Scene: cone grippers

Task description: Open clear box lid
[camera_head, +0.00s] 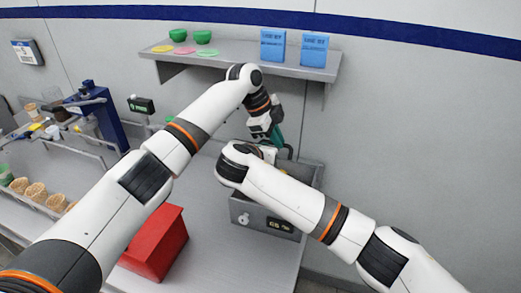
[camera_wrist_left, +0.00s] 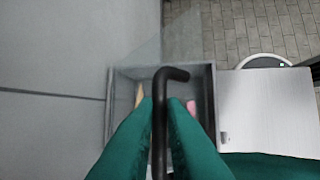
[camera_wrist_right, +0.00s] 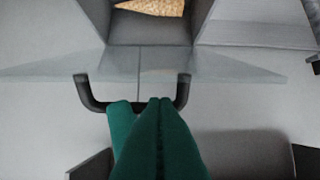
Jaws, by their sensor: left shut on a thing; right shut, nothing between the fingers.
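The grey box (camera_head: 262,217) stands on the counter; its front has a knob and a small display. Its clear lid shows as a see-through pane in the left wrist view (camera_wrist_left: 172,45) and right wrist view (camera_wrist_right: 225,65); it appears tilted up from the box, its exact angle unclear. My left gripper (camera_head: 277,138) is shut on the lid's black handle (camera_wrist_left: 160,125). My right gripper (camera_wrist_right: 158,102) is shut and empty, its tips close against the handle; I cannot tell if they touch. In the head view my right arm hides much of the box and lid.
A cone (camera_wrist_right: 155,7) lies inside the box, with a pink thing (camera_wrist_left: 190,106) near it. A red box (camera_head: 155,245) stands left on the counter. A shelf (camera_head: 235,65) above holds green bowls and blue packages. A cone rack (camera_head: 40,200) stands far left.

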